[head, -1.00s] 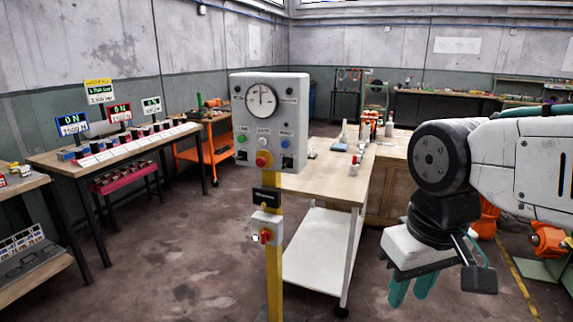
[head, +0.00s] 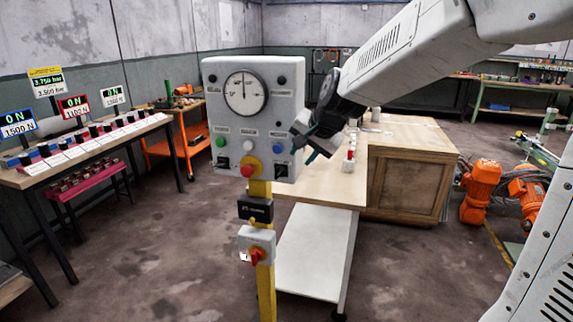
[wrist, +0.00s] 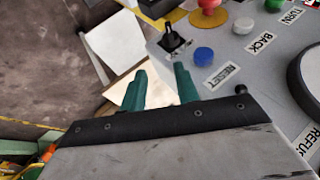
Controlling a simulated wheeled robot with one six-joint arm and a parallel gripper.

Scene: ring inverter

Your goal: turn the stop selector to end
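A grey control panel (head: 206,110) stands on a yellow post. A black selector knob (head: 282,172) sits at its lower right, below a blue button (head: 278,148). In the wrist view this black selector (wrist: 172,40) stands out from the panel face, beside the blue button (wrist: 203,56) labelled RESET. I cannot read a label naming the stop selector. My gripper (head: 312,153) is in front of the panel's right edge. Its teal fingers (wrist: 160,72) are apart, with nothing between them, and point toward the selector without visibly touching it.
A red mushroom button (head: 248,170) on a yellow base is left of the selector. A second black selector (head: 223,163) is at the lower left. A red-handled switch box (head: 257,243) hangs lower on the post. A wooden-topped bench (head: 335,189) stands behind.

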